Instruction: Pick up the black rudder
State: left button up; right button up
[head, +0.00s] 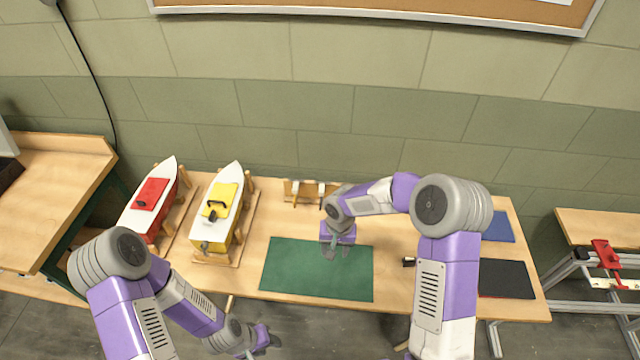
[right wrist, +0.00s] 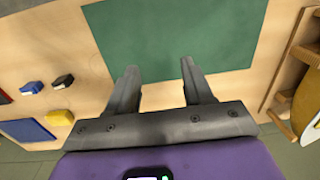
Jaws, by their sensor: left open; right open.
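The small black rudder (head: 408,262) lies on the table just left of my right forearm in the head view. It also shows at the left of the right wrist view (right wrist: 63,81), beside a blue piece (right wrist: 30,88) and a yellow piece (right wrist: 60,117). My right gripper (head: 334,252) is open and empty above the far part of the green mat (head: 300,280), apart from the black rudder. Its two fingers (right wrist: 160,90) show in the wrist view with nothing between them. My left gripper (head: 264,342) is open and empty in front of the table's near edge.
A red-and-white boat (head: 162,180) and a yellow-and-white boat (head: 231,178) stand on wooden cradles at the left. A wooden rack (head: 300,190) stands at the back. A blue mat (head: 497,228) and a black mat (head: 506,280) lie at the right.

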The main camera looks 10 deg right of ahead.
aim_at(321, 190)
jog(key=i, duration=0.85)
